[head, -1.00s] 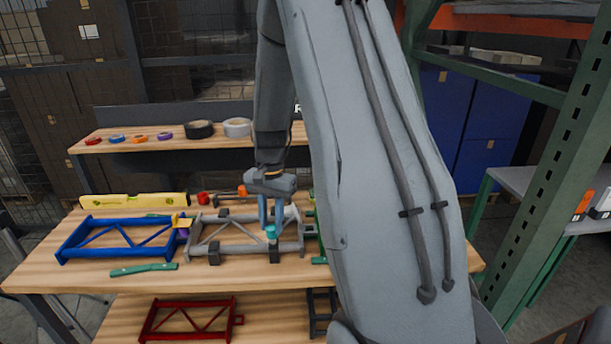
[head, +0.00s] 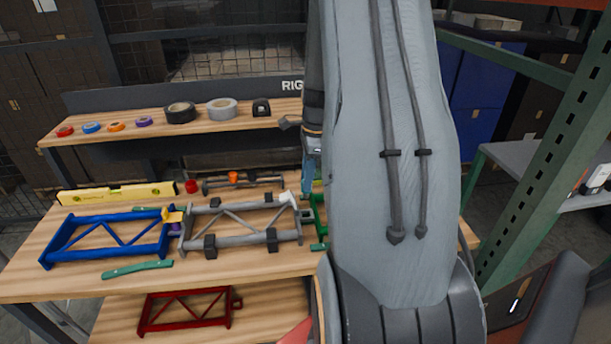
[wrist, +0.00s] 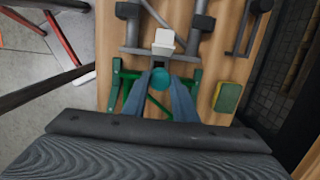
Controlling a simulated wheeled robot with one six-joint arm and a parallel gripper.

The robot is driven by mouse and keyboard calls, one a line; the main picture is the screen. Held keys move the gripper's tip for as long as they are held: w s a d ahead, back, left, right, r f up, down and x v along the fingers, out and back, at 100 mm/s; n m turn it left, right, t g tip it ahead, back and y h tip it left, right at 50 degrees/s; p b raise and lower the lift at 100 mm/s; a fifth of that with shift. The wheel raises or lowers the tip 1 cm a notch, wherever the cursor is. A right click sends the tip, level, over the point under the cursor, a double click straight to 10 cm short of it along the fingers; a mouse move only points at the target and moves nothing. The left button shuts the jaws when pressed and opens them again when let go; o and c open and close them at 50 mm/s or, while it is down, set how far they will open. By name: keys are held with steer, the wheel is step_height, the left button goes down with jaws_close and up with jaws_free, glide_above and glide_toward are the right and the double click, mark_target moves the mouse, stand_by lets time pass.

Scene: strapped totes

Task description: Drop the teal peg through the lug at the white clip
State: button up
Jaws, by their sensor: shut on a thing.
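The teal peg (wrist: 160,79) is held between the two blue-grey fingers of my gripper (wrist: 170,88), seen from above in the wrist view. The white clip (wrist: 164,41) is just beyond the peg, at the end of the grey frame (wrist: 182,52). In the head view the white clip (head: 288,197) sits at the grey frame's right end. A small grey lug (head: 304,215) juts out there. The peg appears over the green frame (wrist: 118,84), apart from the clip. In the head view my arm hides most of the gripper and the peg.
A blue frame (head: 62,256) with a yellow clip (head: 173,216) adjoins the grey frame's left. A green strip (head: 137,270) lies in front, a yellow level (head: 118,194) behind. A yellow-green block (wrist: 228,97) lies right of the green frame in the wrist view.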

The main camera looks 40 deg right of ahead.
mark_target(307, 196)
steer(key=shift+f+b, duration=2.4)
steer(key=shift+f, duration=0.65)
steer(key=shift+f+b, duration=0.4)
steer(key=shift+f, duration=1.1)
steer(key=o, duration=1.1)
steer(key=shift+o, duration=0.2)
steer(key=shift+r, duration=0.1)
steer(key=shift+s+d+r+b, duration=0.15)
steer(key=shift+r+b, duration=0.15)
steer(key=shift+r, duration=0.95)
steer(key=shift+d+r+b, duration=0.1)
steer(key=shift+r+b, duration=0.2)
steer(key=shift+r, duration=0.95)
steer(key=shift+s+d+r+b, duration=0.15)
steer(key=shift+r+b, duration=0.15)
steer(key=shift+r, duration=0.95)
